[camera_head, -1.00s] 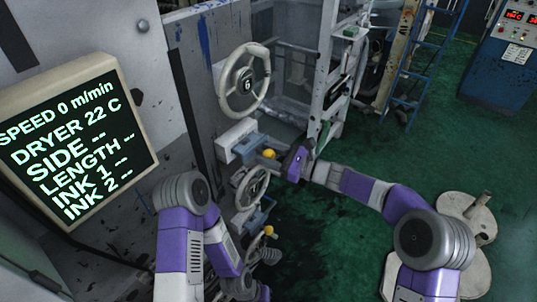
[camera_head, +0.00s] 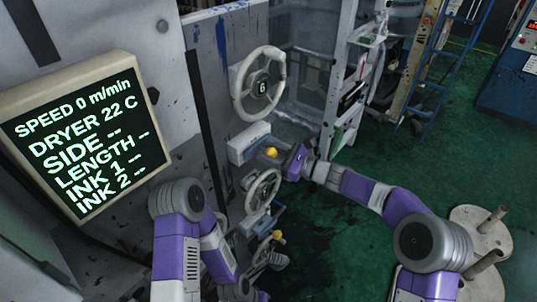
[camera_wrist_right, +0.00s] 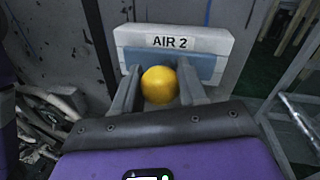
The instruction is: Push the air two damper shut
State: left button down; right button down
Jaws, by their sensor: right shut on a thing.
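The air two damper is a pale box (camera_head: 241,150) on the grey machine wall, with a yellow ball knob (camera_head: 271,152) on its right side. In the right wrist view, its white face (camera_wrist_right: 172,41) reads AIR 2, with a blue plate (camera_wrist_right: 205,67) just below and the yellow knob (camera_wrist_right: 160,85) in front. My right gripper (camera_wrist_right: 158,92) has a finger on each side of the knob and is shut on it. In the head view, my right gripper (camera_head: 281,155) reaches the knob from the right. My left arm shows at lower left; its fingers do not show.
A second yellow knob (camera_head: 277,235) sits lower. A screen (camera_head: 85,140) stands at left. A white upright frame (camera_head: 345,90) stands right of the damper. Green floor (camera_head: 400,160) is open at right.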

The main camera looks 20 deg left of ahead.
jog(key=c, duration=0.7)
grip_release()
jog(key=v, duration=0.7)
jog(key=shift+s+d+b, duration=0.1)
jog(key=shift+d+b, duration=0.15)
jog(key=shift+b, duration=0.15)
